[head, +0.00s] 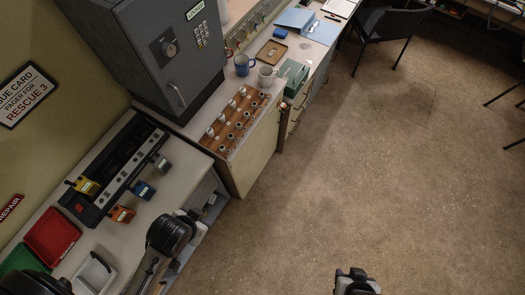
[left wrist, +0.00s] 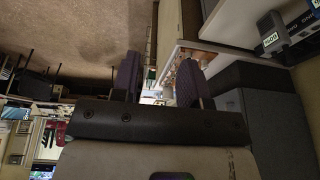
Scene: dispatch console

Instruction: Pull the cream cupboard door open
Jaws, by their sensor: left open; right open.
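The cream cupboard door (head: 257,150) is the pale panel in the front of the counter, below the wooden mug rack, in the head view. It looks shut, and I cannot make out its handle clearly. My left arm reaches in from the lower left, its wrist near the counter's front edge, left of and nearer than the door. In the left wrist view my left gripper (left wrist: 160,86) has its two dark fingers apart with nothing between them. My right gripper (head: 356,281) is open over bare floor at the bottom edge, well away from the door.
The wooden rack (head: 235,122) with several mugs or knobs stands on the counter above the door. A grey safe (head: 160,50) stands behind it. A charger (head: 115,165) with pagers lies on the near desk. The floor (head: 370,160) before the door is clear. A dark chair (head: 385,22) stands far back.

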